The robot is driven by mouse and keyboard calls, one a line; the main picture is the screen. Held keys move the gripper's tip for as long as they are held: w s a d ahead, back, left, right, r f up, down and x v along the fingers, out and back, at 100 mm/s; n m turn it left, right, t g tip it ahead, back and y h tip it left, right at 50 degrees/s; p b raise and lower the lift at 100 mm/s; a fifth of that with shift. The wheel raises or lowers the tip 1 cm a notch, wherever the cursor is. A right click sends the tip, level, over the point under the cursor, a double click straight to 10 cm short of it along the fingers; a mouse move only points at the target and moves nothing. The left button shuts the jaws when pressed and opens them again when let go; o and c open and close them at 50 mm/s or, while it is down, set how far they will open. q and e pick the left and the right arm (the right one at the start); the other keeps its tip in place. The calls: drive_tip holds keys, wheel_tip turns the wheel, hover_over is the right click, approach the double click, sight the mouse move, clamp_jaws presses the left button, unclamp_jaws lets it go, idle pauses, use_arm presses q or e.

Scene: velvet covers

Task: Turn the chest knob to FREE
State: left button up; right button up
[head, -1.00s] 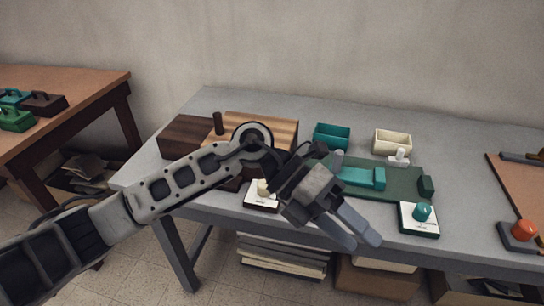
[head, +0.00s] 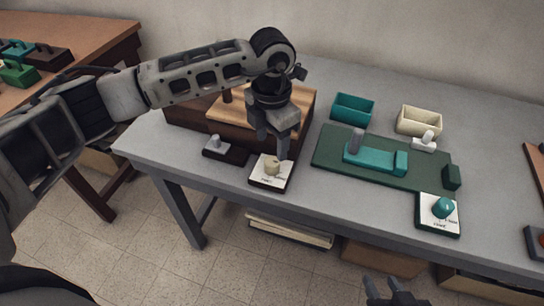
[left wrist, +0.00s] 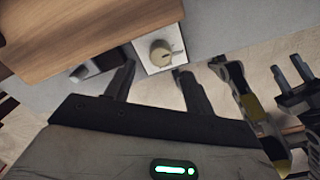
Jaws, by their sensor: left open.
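The cream knob (head: 271,168) sits on a white plate (head: 265,184) with a dark base, in front of the wooden chest (head: 190,122). The plate's lettering is too small to read. My left gripper (head: 272,148) points down just above the knob, open and empty. In the left wrist view the knob (left wrist: 160,50) shows beyond and between the two spread fingertips (left wrist: 157,78); I see no contact. The chest's striped lid is partly hidden by my left arm. My right gripper (head: 388,290) shows at the bottom edge, its fingers apart and empty.
A dark block with a grey peg (head: 216,143) stands left of the knob plate. To the right lie a green board (head: 330,150) with a teal slider (head: 370,157), a teal knob (head: 443,207) on a white plate, and teal (head: 353,108) and cream (head: 418,121) boxes.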

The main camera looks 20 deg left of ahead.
sight(272, 161)
use_arm(q)
wheel_tip(272, 161, down, 7)
drive_tip(key=shift+r, duration=0.15)
drive_tip(key=c, duration=1)
